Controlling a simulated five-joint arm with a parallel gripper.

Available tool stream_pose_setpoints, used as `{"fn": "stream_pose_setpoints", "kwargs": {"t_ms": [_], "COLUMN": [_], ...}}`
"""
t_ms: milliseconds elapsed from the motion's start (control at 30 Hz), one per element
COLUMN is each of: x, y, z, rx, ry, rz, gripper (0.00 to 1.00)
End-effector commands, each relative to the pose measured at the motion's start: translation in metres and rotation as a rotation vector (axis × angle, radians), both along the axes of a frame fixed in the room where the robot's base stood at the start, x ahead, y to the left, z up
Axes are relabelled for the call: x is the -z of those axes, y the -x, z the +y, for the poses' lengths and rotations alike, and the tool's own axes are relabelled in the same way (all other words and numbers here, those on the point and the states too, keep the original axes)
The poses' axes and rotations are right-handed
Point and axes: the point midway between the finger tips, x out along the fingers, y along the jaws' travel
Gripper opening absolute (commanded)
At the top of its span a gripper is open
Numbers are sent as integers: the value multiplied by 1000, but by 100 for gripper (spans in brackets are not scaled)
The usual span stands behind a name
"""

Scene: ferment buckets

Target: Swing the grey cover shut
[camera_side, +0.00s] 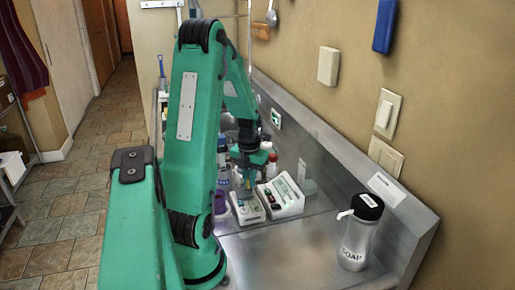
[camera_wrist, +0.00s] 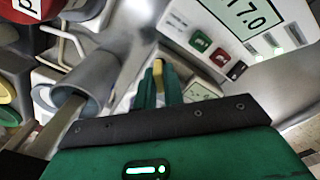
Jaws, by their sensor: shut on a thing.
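My gripper (camera_side: 248,178) is low over the steel counter in the side view, just above a small pale box (camera_side: 248,208) with a display. In the wrist view my gripper (camera_wrist: 163,76) shows green fingers with a yellow strip, close together. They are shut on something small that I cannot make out. I cannot pick out the grey cover for certain in either view. A grey round tube-like part (camera_wrist: 84,98) lies left of the fingers in the wrist view.
A white instrument (camera_side: 284,198) stands right of my gripper; its panel reading 17.0 (camera_wrist: 210,22) is close to the fingers. Bottles crowd behind. A soap bottle (camera_side: 358,235) stands at the right. The steel counter (camera_side: 285,258) is bare in front.

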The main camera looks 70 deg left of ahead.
Motion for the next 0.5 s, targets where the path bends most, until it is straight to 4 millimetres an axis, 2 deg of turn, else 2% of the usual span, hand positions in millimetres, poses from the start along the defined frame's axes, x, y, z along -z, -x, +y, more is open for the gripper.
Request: {"fn": "stream_pose_setpoints", "kwargs": {"t_ms": [233, 267, 367, 500], "x": [-2, -2, -2, -1], "y": [1, 1, 1, 0], "z": [0, 0, 0, 0], "rx": [-6, -6, -4, -3], "ry": [1, 1, 1, 1], "rz": [1, 1, 1, 1], "gripper": [0, 12, 32, 32]}}
